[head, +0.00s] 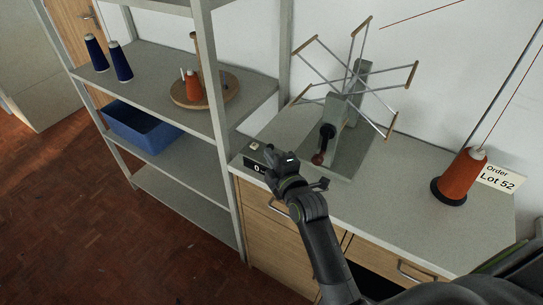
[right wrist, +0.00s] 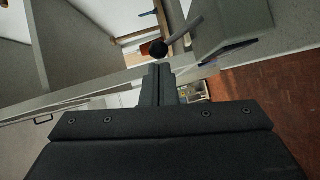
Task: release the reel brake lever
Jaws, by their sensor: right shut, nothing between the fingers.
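The reel (head: 355,90), with thin metal arms and wooden end pegs, stands on a grey block on the counter. On its front is the brake lever (head: 322,145), dark with a red-brown knob at its lower end. In the right wrist view the lever's dark knob (right wrist: 157,48) shows just beyond my fingertips, with a grey rod running up right. My right gripper (head: 271,154) is shut and empty over the counter's front left edge, left of the knob and apart from it in the head view. My left gripper is not in view.
An orange thread cone (head: 461,175) stands at the right by an order card (head: 497,179). A small counter display (head: 256,166) sits by my right gripper. The shelf unit (head: 225,130) at left holds blue cones (head: 121,62), a wooden disc and a blue bin (head: 143,128).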

